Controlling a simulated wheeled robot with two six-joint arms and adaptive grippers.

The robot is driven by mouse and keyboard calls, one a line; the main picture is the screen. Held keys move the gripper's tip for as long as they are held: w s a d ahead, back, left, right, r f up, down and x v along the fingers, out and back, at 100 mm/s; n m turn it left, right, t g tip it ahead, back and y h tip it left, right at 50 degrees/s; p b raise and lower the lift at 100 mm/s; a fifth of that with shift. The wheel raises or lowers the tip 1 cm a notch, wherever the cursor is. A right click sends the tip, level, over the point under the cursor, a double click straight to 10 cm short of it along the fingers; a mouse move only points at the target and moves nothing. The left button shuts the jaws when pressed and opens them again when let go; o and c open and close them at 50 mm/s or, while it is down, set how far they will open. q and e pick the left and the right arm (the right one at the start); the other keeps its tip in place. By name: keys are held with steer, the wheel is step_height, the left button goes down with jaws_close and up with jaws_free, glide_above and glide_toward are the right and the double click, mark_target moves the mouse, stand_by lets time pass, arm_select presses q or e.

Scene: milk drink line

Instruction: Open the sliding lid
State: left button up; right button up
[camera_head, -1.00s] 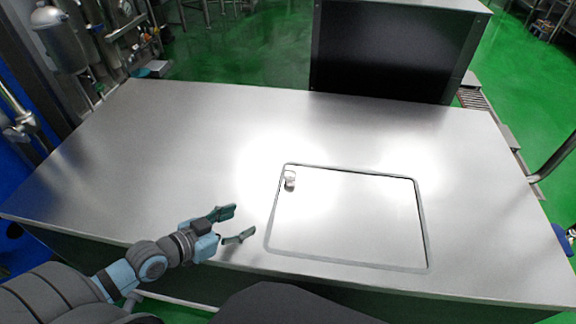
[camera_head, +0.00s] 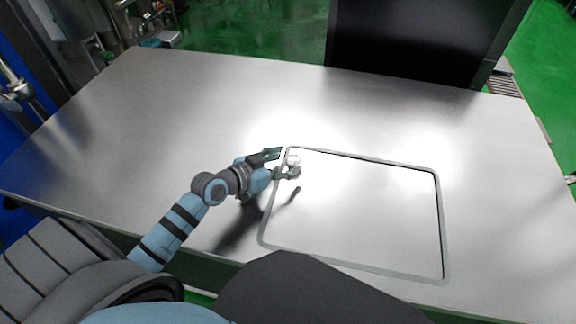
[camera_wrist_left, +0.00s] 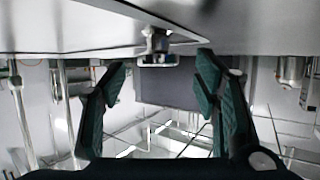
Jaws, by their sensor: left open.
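The sliding lid (camera_head: 350,215) is a flat, shiny rectangular panel set in the metal tabletop, with a grey rim around it. The lid lies flush in its frame. A small silvery knob (camera_head: 293,160) stands at its far left corner. My left gripper (camera_head: 286,163) is open, with its green fingertips close around the knob in the head view. In the left wrist view the knob (camera_wrist_left: 156,48) shows between and slightly above the two spread fingertips (camera_wrist_left: 162,68), and no grip on it shows. My right gripper is not in view.
The metal table (camera_head: 170,125) is bare to the left of the lid. A dark box-shaped unit (camera_head: 415,45) stands behind the table's far edge. Bright glare lies on the tabletop around the lid. Green floor shows beyond the table.

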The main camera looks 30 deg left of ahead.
arm_select(q)
steer(key=shift+w+d+f, duration=0.2)
steer(key=shift+w+d, duration=0.05)
steer(key=shift+w, duration=0.35)
jaws_close()
